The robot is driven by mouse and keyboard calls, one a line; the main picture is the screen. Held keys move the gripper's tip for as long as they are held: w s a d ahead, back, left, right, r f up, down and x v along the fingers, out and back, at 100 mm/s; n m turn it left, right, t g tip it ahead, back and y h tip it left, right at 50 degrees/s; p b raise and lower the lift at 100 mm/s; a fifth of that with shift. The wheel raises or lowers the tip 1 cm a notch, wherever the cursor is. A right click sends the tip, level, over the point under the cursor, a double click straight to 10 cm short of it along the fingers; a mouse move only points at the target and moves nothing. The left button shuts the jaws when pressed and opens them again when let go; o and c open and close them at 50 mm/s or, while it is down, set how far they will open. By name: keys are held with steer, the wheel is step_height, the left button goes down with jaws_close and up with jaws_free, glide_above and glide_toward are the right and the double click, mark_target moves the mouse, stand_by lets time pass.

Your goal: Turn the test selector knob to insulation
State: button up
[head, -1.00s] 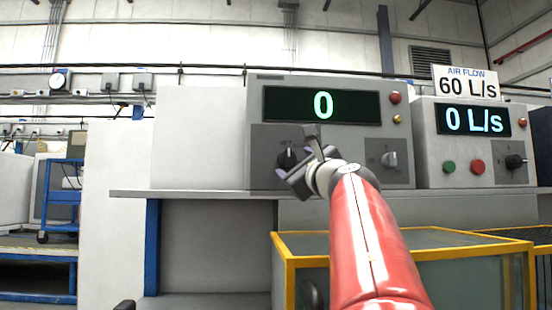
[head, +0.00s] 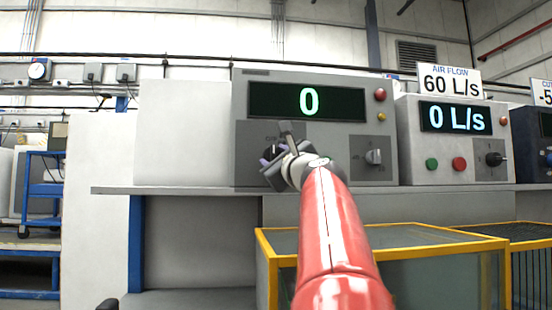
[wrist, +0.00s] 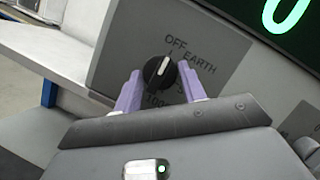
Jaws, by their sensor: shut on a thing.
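The test selector knob (wrist: 158,75) is black and round with a white pointer line. It sits on a grey panel with labels OFF, EARTH and others partly hidden by my gripper. The pointer line aims up, roughly toward OFF. My gripper (wrist: 160,70) has its two purple fingers on either side of the knob, shut on it. In the head view my gripper (head: 272,161) is at the panel's left part and covers most of the knob (head: 271,151). The tester's display (head: 308,101) reads 0 in green.
Another knob (head: 374,157) sits right of my gripper, below a red lamp (head: 380,95). An air flow unit (head: 451,139) with green and red buttons stands farther right. The units rest on a grey shelf (head: 115,190). A yellow-framed bin (head: 440,233) stands below.

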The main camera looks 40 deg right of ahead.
steer(key=shift+m, duration=0.4)
steer(key=m+g+h, duration=0.1)
steer(key=m+h, duration=0.1)
steer(key=m, duration=0.2)
steer(key=m+h, duration=0.2)
steer(key=m, duration=0.3)
steer(key=m+g+h, duration=0.1)
steer(key=m+h, duration=0.2)
steer(key=m, duration=0.2)
steer(key=shift+w+a+g, duration=0.25)
steer(key=shift+a+g, duration=0.05)
steer(key=shift+a, duration=0.05)
steer(key=m+g+h, duration=0.1)
steer(key=m, duration=0.3)
steer(key=m+g+h+p, duration=0.1)
steer(key=m+g, duration=0.1)
steer(key=m, duration=0.1)
steer(key=shift+w+a+m+p, duration=0.1)
steer(key=shift+a+m+p, duration=0.05)
steer(key=shift+m+p, duration=0.2)
steer(key=shift+r+m+g+p, duration=0.15)
steer(key=shift+m+g+p, duration=0.65)
steer(key=shift+m, duration=1.65)
steer(key=shift+g+h, duration=0.3)
steer(key=shift+g, duration=0.1)
steer(key=o, duration=1)
